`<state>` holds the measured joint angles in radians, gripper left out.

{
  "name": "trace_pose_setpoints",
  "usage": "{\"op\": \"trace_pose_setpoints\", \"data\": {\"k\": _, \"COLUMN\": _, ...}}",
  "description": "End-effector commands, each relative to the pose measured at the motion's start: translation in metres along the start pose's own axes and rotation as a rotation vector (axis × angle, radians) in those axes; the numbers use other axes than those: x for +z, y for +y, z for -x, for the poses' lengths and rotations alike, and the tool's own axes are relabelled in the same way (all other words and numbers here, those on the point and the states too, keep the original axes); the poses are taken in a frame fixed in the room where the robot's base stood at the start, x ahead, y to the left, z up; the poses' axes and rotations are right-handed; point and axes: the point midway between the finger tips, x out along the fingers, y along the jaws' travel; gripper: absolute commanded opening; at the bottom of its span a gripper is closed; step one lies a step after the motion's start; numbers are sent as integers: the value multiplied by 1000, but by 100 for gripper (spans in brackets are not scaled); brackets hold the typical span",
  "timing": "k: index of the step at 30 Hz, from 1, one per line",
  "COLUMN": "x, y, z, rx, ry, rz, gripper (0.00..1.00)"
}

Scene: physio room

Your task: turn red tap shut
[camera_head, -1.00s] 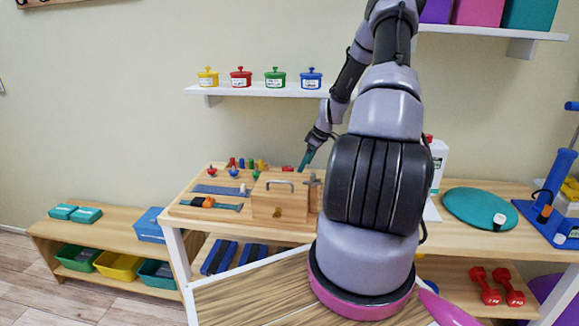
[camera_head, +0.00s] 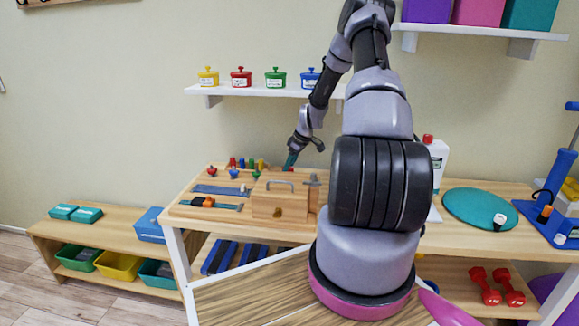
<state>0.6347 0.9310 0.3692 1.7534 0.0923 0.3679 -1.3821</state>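A small red piece (camera_head: 291,169), which looks like the red tap, shows just behind the wooden box (camera_head: 268,206) on the workbench board. Only a little of it is visible, so I cannot tell how its handle is turned. My gripper (camera_head: 289,161), with teal fingertips, points down right at this red piece and partly covers it. I cannot tell whether it touches the piece or whether the fingers are open or shut.
The wooden box has a metal handle on top and a metal latch (camera_head: 312,184) at its right. Coloured pegs (camera_head: 247,163) and small knobs stand to the left on the board.

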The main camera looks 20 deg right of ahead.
Motion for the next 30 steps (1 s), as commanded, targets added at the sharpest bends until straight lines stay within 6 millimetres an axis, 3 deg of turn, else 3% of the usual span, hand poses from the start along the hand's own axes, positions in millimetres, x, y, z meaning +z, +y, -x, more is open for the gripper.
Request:
{"op": "trace_pose_setpoints", "data": {"k": 1, "x": 0, "y": 0, "z": 0, "rx": 0, "ry": 0, "rz": 0, "gripper": 23}}
{"op": "trace_pose_setpoints", "data": {"k": 3, "x": 0, "y": 0, "z": 0, "rx": 0, "ry": 0, "rz": 0, "gripper": 2}}
{"op": "trace_pose_setpoints", "data": {"k": 17, "x": 0, "y": -2, "z": 0, "rx": 45, "ry": -1, "rz": -108, "gripper": 2}}
{"op": "trace_pose_setpoints", "data": {"k": 30, "x": -2, "y": -4, "z": 0, "rx": 195, "ry": -1, "rz": -463, "gripper": 2}}
